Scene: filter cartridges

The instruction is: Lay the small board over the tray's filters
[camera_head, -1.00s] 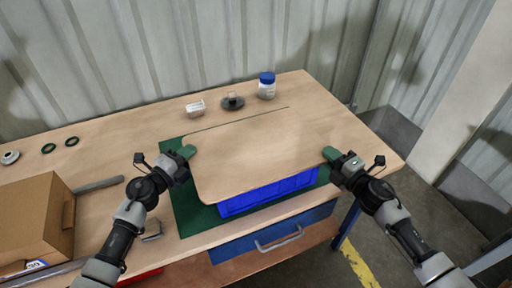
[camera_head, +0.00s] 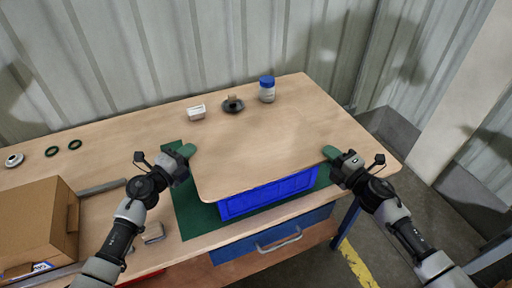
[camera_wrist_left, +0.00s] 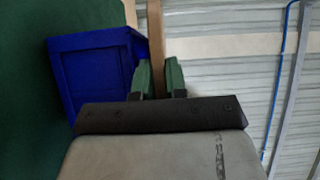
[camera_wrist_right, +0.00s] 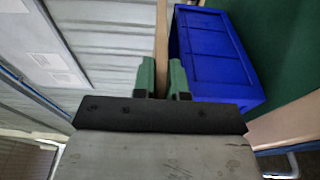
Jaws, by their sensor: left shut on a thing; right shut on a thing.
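The small board (camera_head: 262,150) is a flat wooden sheet with rounded corners, held level between my grippers. My left gripper (camera_head: 188,152) is shut on its left edge; its green fingers (camera_wrist_left: 159,78) pinch the edge in the left wrist view. My right gripper (camera_head: 330,154) is shut on its right edge, with green fingers (camera_wrist_right: 162,78) in the right wrist view. The blue tray (camera_head: 268,196) stands under the board on a green mat (camera_head: 190,215). Only its front wall shows in the head view. The tray's inside and any filters are hidden.
A white box (camera_head: 196,111), a dark round piece (camera_head: 233,105) and a blue-lidded jar (camera_head: 267,90) stand behind the board. A cardboard box (camera_head: 38,225), a grey bar (camera_head: 102,188) and two dark rings (camera_head: 74,144) are at the left.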

